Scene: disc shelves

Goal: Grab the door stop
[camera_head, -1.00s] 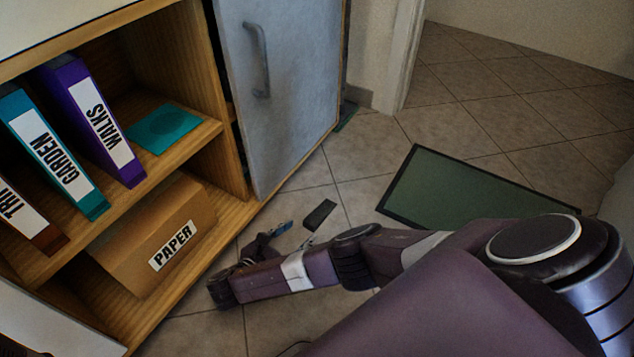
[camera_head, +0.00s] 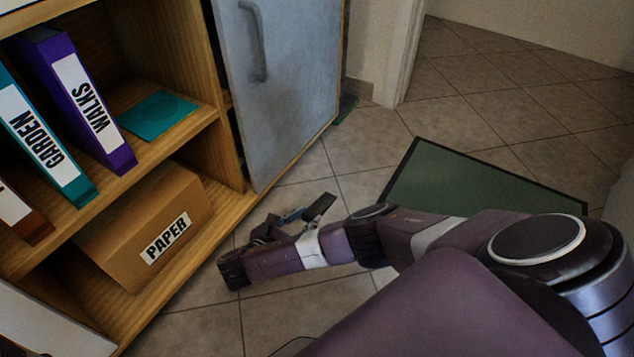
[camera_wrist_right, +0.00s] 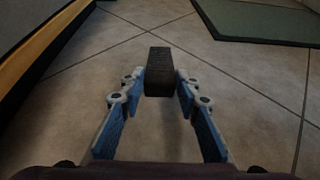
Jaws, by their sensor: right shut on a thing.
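The door stop (camera_head: 318,207) is a small dark block. In the right wrist view the door stop (camera_wrist_right: 159,72) stands between the two blue-padded fingers, its sides against both fingertips. My right gripper (camera_wrist_right: 160,83) is shut on it. In the head view the right gripper (camera_head: 293,215) reaches in low over the tiled floor, partly hidden by its own wrist. The door stop sits at its far end, and I cannot tell how far it is above the floor. My left gripper is not in view.
A wooden shelf (camera_head: 232,207) with binders and a cardboard PAPER box (camera_head: 150,225) stands at the left. A grey door (camera_head: 285,90) with a handle is beside it. A green mat (camera_head: 480,185) lies at the right. Tiled floor between is clear.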

